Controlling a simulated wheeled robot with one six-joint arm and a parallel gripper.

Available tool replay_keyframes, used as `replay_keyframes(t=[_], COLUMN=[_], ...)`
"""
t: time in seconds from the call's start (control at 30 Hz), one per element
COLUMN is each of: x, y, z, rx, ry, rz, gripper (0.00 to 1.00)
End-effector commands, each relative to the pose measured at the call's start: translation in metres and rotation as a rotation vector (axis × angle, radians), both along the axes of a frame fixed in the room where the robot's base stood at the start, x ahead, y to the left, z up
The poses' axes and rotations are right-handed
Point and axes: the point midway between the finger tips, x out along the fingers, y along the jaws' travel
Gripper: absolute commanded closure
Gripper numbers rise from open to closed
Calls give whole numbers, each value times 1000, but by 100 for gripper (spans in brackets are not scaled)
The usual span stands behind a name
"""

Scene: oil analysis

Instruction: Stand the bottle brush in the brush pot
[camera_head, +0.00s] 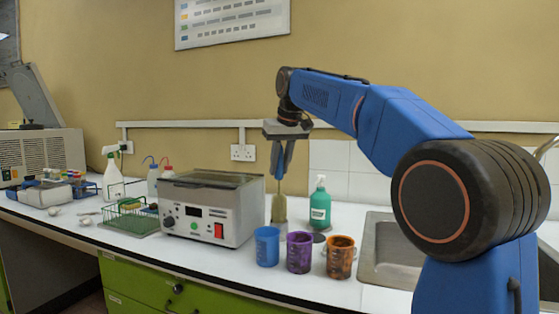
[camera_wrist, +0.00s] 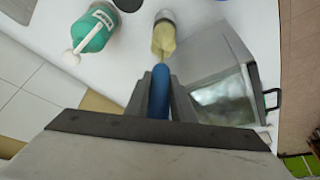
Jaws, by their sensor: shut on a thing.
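My gripper (camera_head: 282,170) points down above the counter and is shut on the bottle brush. In the wrist view the brush's blue handle (camera_wrist: 158,92) sits between the two dark fingers (camera_wrist: 157,95). The brush's yellowish head (camera_head: 279,206) hangs below, upright, between the grey instrument and the green bottle. I cannot tell whether its tip touches the counter. Three pots stand at the counter's front: a blue one (camera_head: 267,246), a purple one (camera_head: 299,252) and a stained orange one (camera_head: 340,257). I cannot tell from looks alone which is the brush pot.
The grey instrument (camera_head: 211,208) stands left of the brush. A green pump bottle (camera_head: 320,205) stands right of it. A sink (camera_head: 389,245) lies at the right. A green wire rack (camera_head: 131,219) and several bottles stand further left. The counter's front edge is close to the pots.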

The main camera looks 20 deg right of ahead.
Motion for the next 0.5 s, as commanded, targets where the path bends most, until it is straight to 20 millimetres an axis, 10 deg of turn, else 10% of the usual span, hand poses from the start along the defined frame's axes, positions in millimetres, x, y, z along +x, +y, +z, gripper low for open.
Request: replay_keyframes(t=[0.5], x=[0], y=[0], z=[-27], rx=[0], ry=[0], rz=[0], gripper=[100])
